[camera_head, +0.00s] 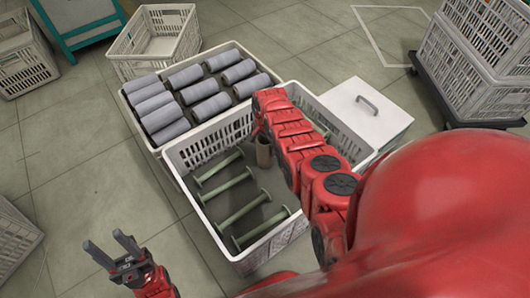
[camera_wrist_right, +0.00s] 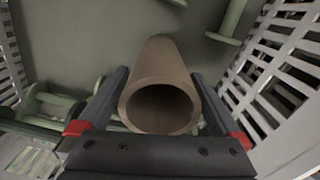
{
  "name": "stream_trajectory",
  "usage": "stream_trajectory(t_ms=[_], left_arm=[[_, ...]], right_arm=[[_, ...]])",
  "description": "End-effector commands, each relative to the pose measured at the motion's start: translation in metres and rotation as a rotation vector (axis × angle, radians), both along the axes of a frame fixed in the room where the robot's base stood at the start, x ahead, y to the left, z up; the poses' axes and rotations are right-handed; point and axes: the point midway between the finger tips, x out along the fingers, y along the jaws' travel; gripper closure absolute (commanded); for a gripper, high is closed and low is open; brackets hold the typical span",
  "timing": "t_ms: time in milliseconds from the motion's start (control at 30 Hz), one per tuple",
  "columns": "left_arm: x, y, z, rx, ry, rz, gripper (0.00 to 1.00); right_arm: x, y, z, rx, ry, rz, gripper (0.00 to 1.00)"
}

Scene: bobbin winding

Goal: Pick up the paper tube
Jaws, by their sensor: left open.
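The paper tube (camera_head: 263,153) is a brown hollow cylinder standing in the white crate. In the right wrist view its open round end (camera_wrist_right: 160,84) faces the camera. My right gripper (camera_wrist_right: 161,73) has one black finger on each side of the tube, very close to its wall. I cannot tell whether the fingers touch it. In the head view the red right arm reaches over the crate and mostly hides that gripper. My left gripper (camera_head: 112,248) is open and empty, outside the crate at the lower left.
The crate (camera_head: 205,222) also holds several green spools (camera_head: 236,214). Behind it is a crate (camera_head: 128,98) of grey rolls (camera_head: 203,95). A white lidded box (camera_head: 362,103) stands to the right. Stacked crates (camera_head: 487,50) are at the upper right.

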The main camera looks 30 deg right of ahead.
Motion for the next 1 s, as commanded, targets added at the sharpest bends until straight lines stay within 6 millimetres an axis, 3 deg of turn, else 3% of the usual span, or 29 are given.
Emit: stream_trajectory(t_ms=[67, 400, 767, 1000], left_arm=[[0.000, 0.000, 0.000, 0.000, 0.000, 0.000, 0.50], [0.000, 0.000, 0.000, 0.000, 0.000, 0.000, 0.50], [0.000, 0.000, 0.006, 0.000, 0.000, 0.000, 0.50], [0.000, 0.000, 0.032, 0.000, 0.000, 0.000, 0.50]], right_arm=[[0.000, 0.000, 0.000, 0.000, 0.000, 0.000, 0.13], [0.000, 0.000, 0.000, 0.001, 0.000, 0.000, 0.73], [0.000, 0.001, 0.006, 0.001, 0.000, 0.001, 0.73], [0.000, 0.001, 0.041, 0.000, -0.001, 0.001, 0.73]])
